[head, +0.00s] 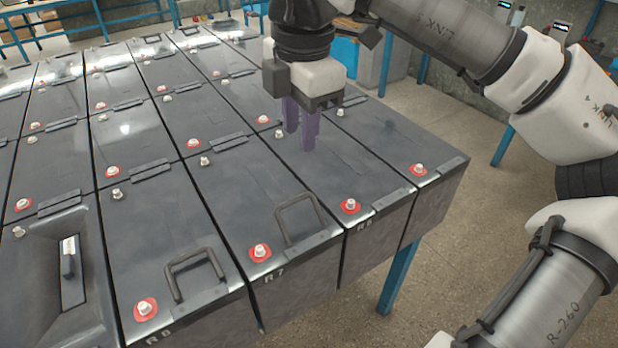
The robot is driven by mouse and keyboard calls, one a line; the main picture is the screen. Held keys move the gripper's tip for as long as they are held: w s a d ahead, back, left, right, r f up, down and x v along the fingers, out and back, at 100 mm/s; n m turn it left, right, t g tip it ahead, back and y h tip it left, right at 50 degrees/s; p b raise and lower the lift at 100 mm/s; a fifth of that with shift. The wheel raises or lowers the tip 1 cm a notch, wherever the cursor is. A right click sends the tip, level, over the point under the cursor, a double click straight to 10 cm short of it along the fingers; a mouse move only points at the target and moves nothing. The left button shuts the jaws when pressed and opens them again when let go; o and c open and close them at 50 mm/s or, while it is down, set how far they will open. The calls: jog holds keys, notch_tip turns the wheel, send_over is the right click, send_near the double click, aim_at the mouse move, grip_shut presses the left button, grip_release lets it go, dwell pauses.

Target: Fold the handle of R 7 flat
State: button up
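The battery R 7 (232,205) is a dark grey block in the front row, with its label on the front edge. Its thin black U-shaped handle (297,203) is near the front edge of the lid. The handle looks raised from the lid, at an angle I cannot judge exactly. My gripper (300,140) points down with two purple fingers, behind and above the handle and apart from it. Nothing shows between the fingers. They appear close together, and I cannot tell whether they are open or shut.
The battery left of R 7 has a thicker U-shaped handle (194,258), also raised. Battery R 8 (340,175) stands to the right. Red-ringed terminals (260,251) protrude from the lids. Open floor (480,240) lies right of the blue-legged bench (398,278).

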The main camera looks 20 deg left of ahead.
aim_at(296, 198)
jog(key=f+p, duration=0.1)
jog(key=f, duration=0.8)
jog(key=a+f+p, duration=0.1)
jog(key=f, duration=0.3)
jog(key=shift+w+a+f+p, duration=0.1)
jog(key=shift+w+f+p, duration=0.15)
jog(key=shift+w+p, duration=0.1)
grip_shut()
